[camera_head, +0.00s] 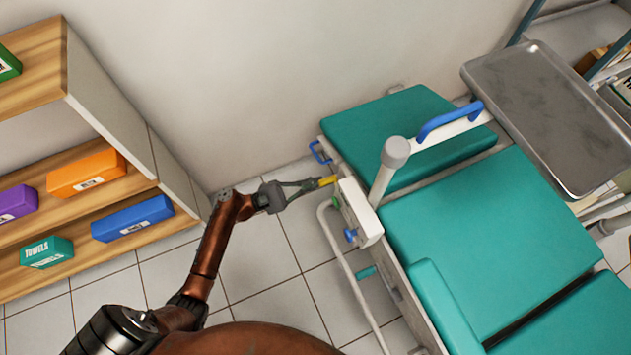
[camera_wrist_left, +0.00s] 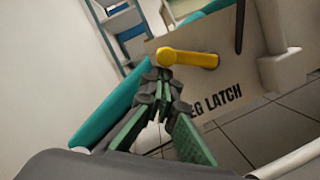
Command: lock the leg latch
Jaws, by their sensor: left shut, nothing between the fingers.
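The yellow latch lever (camera_head: 328,181) sticks out at the side of the green dental chair (camera_head: 490,240), by a white box (camera_head: 360,211). In the left wrist view the lever (camera_wrist_left: 190,58) lies nearly level on a pale plate (camera_wrist_left: 262,75) lettered "LEG LATCH", its first letter hidden. My left gripper (camera_head: 312,184) reaches in from the left. In the wrist view its fingertips (camera_wrist_left: 160,80) are together and empty, just below the lever's free left end. I cannot tell whether they touch it. My right gripper is not in view.
A blue handle (camera_head: 320,152) and a blue knob (camera_head: 350,235) sit near the lever. A white bent rail (camera_head: 345,265) runs below. A metal tray (camera_head: 550,115) is at the upper right. A shelf with boxes (camera_head: 88,172) stands left. Tiled floor between is clear.

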